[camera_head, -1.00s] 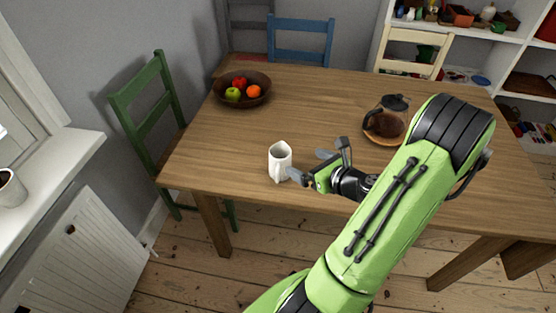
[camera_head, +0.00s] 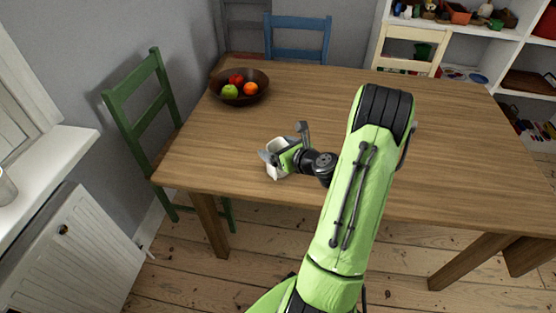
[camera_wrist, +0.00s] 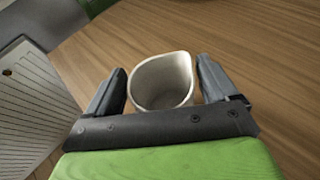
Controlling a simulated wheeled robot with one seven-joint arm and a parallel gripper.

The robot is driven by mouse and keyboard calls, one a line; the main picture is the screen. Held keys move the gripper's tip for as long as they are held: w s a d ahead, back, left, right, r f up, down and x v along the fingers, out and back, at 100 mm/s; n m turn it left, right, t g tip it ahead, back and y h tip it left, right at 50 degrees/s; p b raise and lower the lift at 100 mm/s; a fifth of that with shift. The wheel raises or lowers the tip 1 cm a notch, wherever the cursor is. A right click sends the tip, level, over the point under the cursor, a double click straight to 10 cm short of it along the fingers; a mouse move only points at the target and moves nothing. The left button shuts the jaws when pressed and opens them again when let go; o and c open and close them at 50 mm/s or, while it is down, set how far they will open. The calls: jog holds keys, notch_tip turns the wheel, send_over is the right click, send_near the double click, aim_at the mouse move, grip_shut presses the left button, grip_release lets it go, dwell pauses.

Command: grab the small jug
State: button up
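The small jug (camera_wrist: 162,82) is white with a pouring lip and stands upright on the wooden table near its front left edge. In the head view the jug (camera_head: 272,170) is partly hidden behind my gripper (camera_head: 284,150). In the wrist view my gripper (camera_wrist: 160,88) is open, with one grey finger on each side of the jug. A small gap shows between the jug and each finger. The jug looks empty inside.
The wooden table (camera_head: 400,120) is mostly clear. A dark bowl of fruit (camera_head: 256,96) stands at its back left. A green chair (camera_head: 145,115) is at the left, a blue chair (camera_head: 298,38) and a cream chair (camera_head: 405,50) behind. My arm hides part of the right side.

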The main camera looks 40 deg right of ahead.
jog(key=c, duration=0.9)
jog(key=shift+o, duration=0.2)
notch_tip(320, 180, up, 10)
jog(key=p, duration=0.5)
jog(key=shift+d+r, duration=0.1)
